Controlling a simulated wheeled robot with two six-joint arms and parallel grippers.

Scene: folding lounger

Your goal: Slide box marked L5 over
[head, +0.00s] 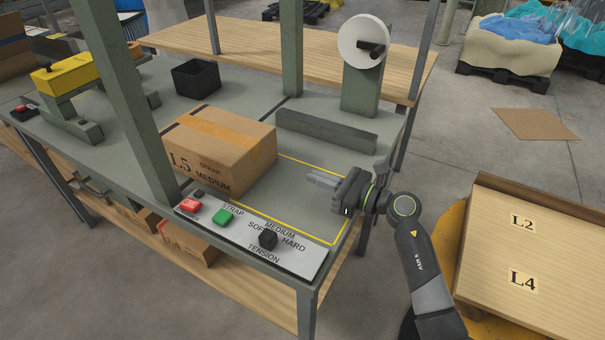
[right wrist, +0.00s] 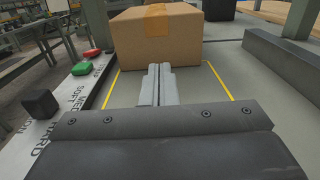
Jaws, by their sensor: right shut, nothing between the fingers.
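The cardboard box marked L5 (head: 222,150) sits on the grey strapping table (head: 140,108), partly past the left end of a yellow outline (head: 300,230). Its printed side reads L5, strap and medium, and tape runs along its top. My right gripper (head: 316,180) is shut and empty, low over the outlined area to the right of the box. In the right wrist view the closed fingers (right wrist: 160,82) point at the box (right wrist: 158,38); whether they touch it there is unclear, but the head view shows a gap. My left gripper is not in view.
A control panel with red (head: 189,205) and green (head: 223,217) buttons and a black knob (head: 268,239) lines the front edge. A low grey rail (head: 326,130) stands behind the outline. Green posts (head: 131,95) frame the table. A black bin (head: 196,78) stands behind the box.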

